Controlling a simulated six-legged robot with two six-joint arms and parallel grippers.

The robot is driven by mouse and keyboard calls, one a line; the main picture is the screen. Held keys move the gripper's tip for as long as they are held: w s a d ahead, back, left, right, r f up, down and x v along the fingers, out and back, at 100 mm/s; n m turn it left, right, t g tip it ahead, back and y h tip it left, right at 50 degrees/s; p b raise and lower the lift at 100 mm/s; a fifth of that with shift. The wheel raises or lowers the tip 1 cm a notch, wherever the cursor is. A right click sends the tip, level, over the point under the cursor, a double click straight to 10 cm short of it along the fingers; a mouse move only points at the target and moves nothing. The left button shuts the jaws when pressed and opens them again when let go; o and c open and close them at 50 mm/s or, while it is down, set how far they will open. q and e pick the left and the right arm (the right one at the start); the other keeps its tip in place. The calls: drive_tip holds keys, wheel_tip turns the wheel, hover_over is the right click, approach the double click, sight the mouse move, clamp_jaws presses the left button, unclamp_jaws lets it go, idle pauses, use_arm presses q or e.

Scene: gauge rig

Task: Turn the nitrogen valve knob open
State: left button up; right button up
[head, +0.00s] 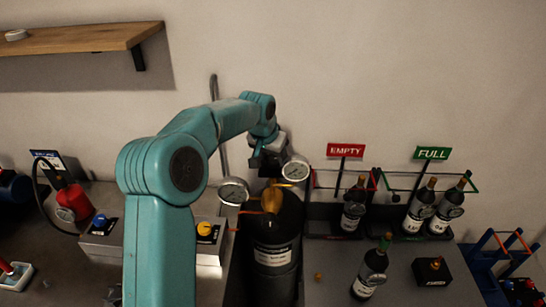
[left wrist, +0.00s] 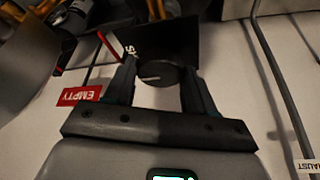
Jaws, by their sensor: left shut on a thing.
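A round black knob (left wrist: 160,77) with a white pointer line sits in front of a black panel (left wrist: 165,42) with partly hidden white lettering. My left gripper (left wrist: 158,70) has one finger on each side of this knob and is shut on it. In the head view my left gripper (head: 266,158) is above and behind the black gas cylinder (head: 275,245), between two round gauges. It hides the knob there. The left gauge (head: 233,191) and the right gauge (head: 295,168) flank the brass valve (head: 272,200). My right gripper is not in view.
A red EMPTY sign (head: 345,150) and a green FULL sign (head: 432,153) stand over bottle racks at right. A lone bottle (head: 370,275) stands in front. A red canister (head: 74,200) is at left. A grey hose (left wrist: 275,85) runs close beside the gripper in the wrist view.

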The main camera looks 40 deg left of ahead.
use_arm(q)
drive_tip(key=n+y+b, duration=0.1)
drive_tip(key=n, duration=0.2)
drive_tip(key=shift+d+b, duration=0.1)
drive_tip(key=shift+b, duration=0.2)
drive_tip(key=shift+w+r+n+g+y+b, duration=0.1)
drive_tip(key=shift+n+g+y+b, duration=0.4)
drive_tip(key=shift+n, duration=1.3)
drive_tip(key=o, duration=1)
drive_tip(key=shift+d, duration=0.1)
drive_tip(key=shift+o, duration=0.2)
drive_tip(key=shift+d+r, duration=0.1)
drive_tip(key=shift+r, duration=0.25)
drive_tip(key=v, duration=1.5)
drive_tip(key=shift+d+r, duration=0.25)
drive_tip(key=shift+r, duration=0.05)
